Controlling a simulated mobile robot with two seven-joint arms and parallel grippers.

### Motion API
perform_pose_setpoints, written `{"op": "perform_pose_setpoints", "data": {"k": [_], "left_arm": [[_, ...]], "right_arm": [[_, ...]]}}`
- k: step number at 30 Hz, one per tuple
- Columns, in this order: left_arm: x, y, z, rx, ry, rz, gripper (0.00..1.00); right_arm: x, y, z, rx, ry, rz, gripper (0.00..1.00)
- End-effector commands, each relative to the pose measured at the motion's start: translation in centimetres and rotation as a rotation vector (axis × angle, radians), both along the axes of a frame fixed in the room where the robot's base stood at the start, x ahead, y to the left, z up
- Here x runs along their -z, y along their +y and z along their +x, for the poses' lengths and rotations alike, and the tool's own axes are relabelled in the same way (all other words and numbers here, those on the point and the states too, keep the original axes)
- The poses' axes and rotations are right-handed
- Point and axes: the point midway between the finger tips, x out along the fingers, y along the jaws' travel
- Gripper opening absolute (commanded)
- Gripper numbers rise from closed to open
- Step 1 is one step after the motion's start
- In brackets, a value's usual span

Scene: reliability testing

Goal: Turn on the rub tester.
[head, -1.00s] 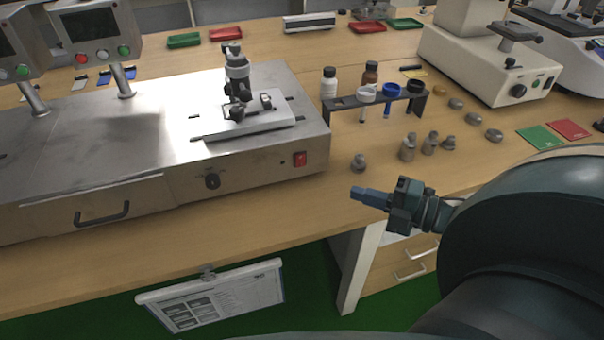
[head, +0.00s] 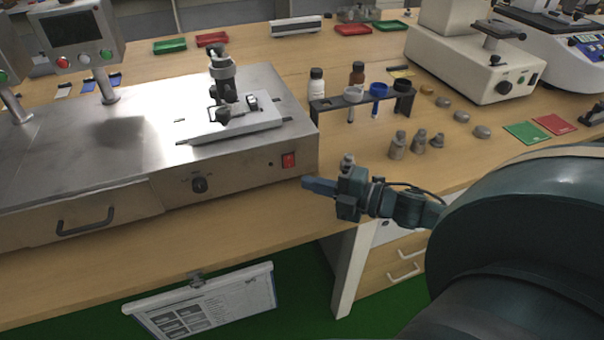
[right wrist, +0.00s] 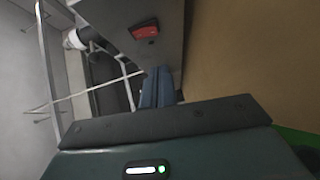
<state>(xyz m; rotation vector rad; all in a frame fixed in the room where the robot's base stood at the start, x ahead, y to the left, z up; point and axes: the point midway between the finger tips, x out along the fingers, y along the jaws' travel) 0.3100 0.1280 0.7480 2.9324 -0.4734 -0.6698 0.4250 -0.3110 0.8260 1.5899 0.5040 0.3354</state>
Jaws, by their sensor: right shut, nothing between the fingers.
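The rub tester (head: 235,165) is a wide metal machine on the wooden table at the left of the head view. Its red power switch (head: 288,160) is on the front panel near the right end, right of a black knob (head: 199,185). The switch also shows near the top of the right wrist view (right wrist: 144,29). My right gripper (head: 308,185) is shut and empty, its fingertips pointing left, just in front of the panel and a little below and right of the switch. I cannot tell whether it touches the panel. My left gripper is out of view.
A small metal weight (head: 347,162) stands right behind my right gripper. A black rack (head: 362,102) with bottles and cups stands further back. Several more weights are to the right. A white machine (head: 470,65) stands at the back right. A clipboard (head: 205,300) hangs below the table edge.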

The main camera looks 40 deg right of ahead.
Motion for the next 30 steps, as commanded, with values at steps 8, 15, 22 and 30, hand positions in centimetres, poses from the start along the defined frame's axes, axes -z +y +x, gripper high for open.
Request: {"op": "perform_pose_setpoints", "data": {"k": [8, 15, 22, 30], "left_arm": [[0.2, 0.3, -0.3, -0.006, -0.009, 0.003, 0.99], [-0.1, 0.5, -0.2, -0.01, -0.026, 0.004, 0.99], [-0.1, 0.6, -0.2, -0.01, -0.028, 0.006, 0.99], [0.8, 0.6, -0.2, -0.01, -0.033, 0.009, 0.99]], "right_arm": [[0.4, 0.1, 3.6, 0.0, -0.002, -0.001, 0.0], [0.6, -0.2, 4.9, 0.0, 0.0, -0.002, 0.0], [0.6, -0.3, 5.1, 0.0, 0.001, -0.001, 0.0], [1.2, -0.3, 5.4, 0.001, -0.035, -0.005, 0.0]]}}
